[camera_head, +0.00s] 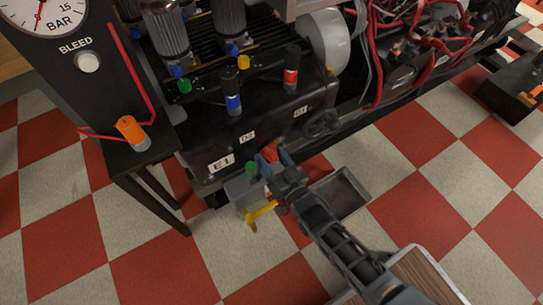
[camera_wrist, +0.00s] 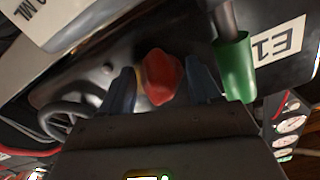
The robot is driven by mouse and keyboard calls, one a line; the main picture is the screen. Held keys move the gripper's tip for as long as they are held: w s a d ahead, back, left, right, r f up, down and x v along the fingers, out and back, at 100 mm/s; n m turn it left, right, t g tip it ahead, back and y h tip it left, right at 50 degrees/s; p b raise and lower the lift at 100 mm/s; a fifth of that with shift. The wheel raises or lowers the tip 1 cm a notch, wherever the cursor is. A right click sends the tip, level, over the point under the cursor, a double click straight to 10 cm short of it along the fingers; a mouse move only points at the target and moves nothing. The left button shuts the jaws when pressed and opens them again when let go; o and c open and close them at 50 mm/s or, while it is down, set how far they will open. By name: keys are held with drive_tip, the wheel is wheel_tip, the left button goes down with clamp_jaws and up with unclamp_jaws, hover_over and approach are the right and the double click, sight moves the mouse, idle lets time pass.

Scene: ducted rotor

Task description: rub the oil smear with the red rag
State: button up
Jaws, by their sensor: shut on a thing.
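The red rag (camera_wrist: 160,72) is a small red bundle between the two blue fingers of my gripper (camera_wrist: 160,90) in the wrist view. My gripper is shut on it. In the head view, the rag (camera_head: 269,153) shows as a red patch at the tip of my gripper (camera_head: 273,160), low against the front of the black machine (camera_head: 200,140), right of the E1 label. Whether the rag touches the machine's face I cannot tell. I cannot make out the oil smear in either view.
A green handle (camera_wrist: 235,68) is close right of my gripper. A handwheel (camera_wrist: 68,118) is to its left. A yellow lever (camera_head: 262,213) and an open tray (camera_head: 343,193) lie near my arm. A black stand (camera_head: 140,160) with an orange knob (camera_head: 131,131) is at left.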

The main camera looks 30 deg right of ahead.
sight(275, 164)
drive_tip(key=shift+s+p, duration=0.55)
drive_tip(key=shift+s, duration=2.15)
drive_tip(key=s, duration=0.3)
drive_tip(key=shift+p, duration=0.3)
